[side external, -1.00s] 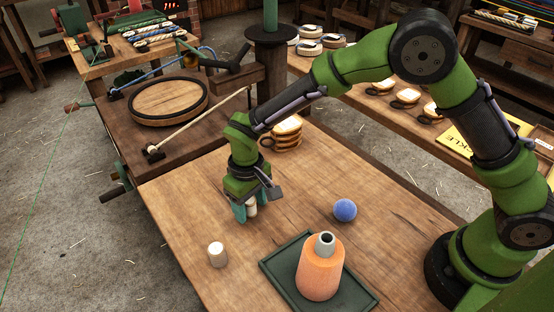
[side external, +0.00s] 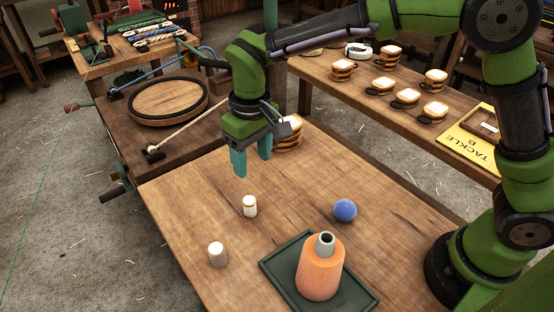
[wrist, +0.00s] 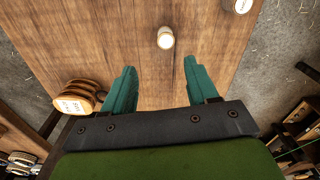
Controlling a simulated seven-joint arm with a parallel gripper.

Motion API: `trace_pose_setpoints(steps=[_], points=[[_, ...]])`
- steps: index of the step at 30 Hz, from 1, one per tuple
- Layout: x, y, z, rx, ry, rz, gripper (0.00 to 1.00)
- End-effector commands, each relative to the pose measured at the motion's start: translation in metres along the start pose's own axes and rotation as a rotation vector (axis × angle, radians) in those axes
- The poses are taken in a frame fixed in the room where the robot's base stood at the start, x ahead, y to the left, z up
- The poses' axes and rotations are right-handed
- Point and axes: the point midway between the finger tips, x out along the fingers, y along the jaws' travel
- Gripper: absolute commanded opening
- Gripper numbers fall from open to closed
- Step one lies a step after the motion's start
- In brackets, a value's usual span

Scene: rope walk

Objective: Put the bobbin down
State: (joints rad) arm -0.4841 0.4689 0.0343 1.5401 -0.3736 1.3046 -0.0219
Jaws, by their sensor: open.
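A small cream bobbin (side external: 250,206) stands upright on the wooden table, below and a little to the right of my gripper in the side view. In the wrist view the bobbin (wrist: 166,38) shows beyond the fingertips, between their lines, and nothing touches it. A second, similar pale bobbin (side external: 217,254) stands nearer the table's front left edge; its top shows at the upper edge of the wrist view (wrist: 241,5). My gripper (side external: 253,166) is open and empty, raised above the table with its teal fingers (wrist: 157,78) apart.
An orange cone-shaped bottle (side external: 320,272) stands on a dark green tray (side external: 278,273). A blue ball (side external: 345,210) lies behind it. Stacked banded wooden pieces (side external: 290,138) sit at the table's back, close behind my gripper. The table's middle (side external: 300,185) is clear.

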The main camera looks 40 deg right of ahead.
Motion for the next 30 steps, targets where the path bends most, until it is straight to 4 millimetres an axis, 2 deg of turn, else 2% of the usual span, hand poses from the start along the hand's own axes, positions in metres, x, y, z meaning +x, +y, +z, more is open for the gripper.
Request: trace_pose_setpoints(steps=[4, 6, 12, 18, 21, 24, 30], points=[[-0.048, 0.042, 0.022, 0.087, 0.095, -0.053, 0.58], [-0.069, 0.064, 0.040, 0.140, 0.151, -0.081, 0.58], [-0.108, 0.117, 0.102, 0.290, 0.324, -0.150, 0.58], [-0.116, 0.148, 0.162, 0.425, 0.489, -0.193, 0.58], [-0.113, 0.155, 0.181, 0.470, 0.548, -0.204, 0.58], [-0.110, 0.159, 0.192, 0.497, 0.584, -0.211, 0.58], [-0.107, 0.161, 0.197, 0.510, 0.600, -0.213, 0.58]])
